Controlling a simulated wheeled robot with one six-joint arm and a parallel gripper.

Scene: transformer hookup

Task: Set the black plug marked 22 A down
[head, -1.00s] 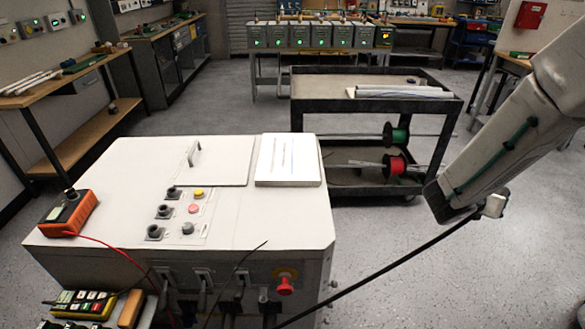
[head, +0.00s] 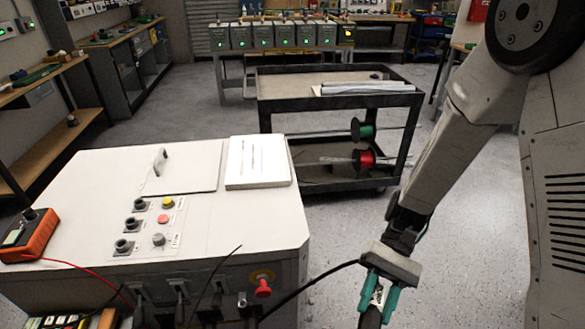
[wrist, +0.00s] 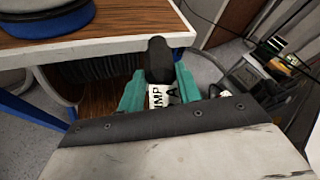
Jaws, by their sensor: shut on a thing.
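The black plug (wrist: 160,62) is held between the teal fingers of my gripper (wrist: 152,92) in the wrist view. A white label with partly readable black letters shows on it; the 22 A marking cannot be made out. In the head view my gripper (head: 378,296) hangs low at the right of the white cabinet (head: 215,210), fingers pointing down. The plug (head: 370,317) shows dark between and below the fingertips, cut by the lower edge. A black cable (head: 318,283) runs from the cabinet's front toward my gripper.
In the wrist view a wooden-topped table (wrist: 120,38) with a white edge lies close beyond the plug, a grey-and-blue cap (wrist: 48,14) on it. The head view shows a dark cart (head: 290,101) behind the cabinet and an orange meter (head: 30,238). Open floor lies right of the cabinet.

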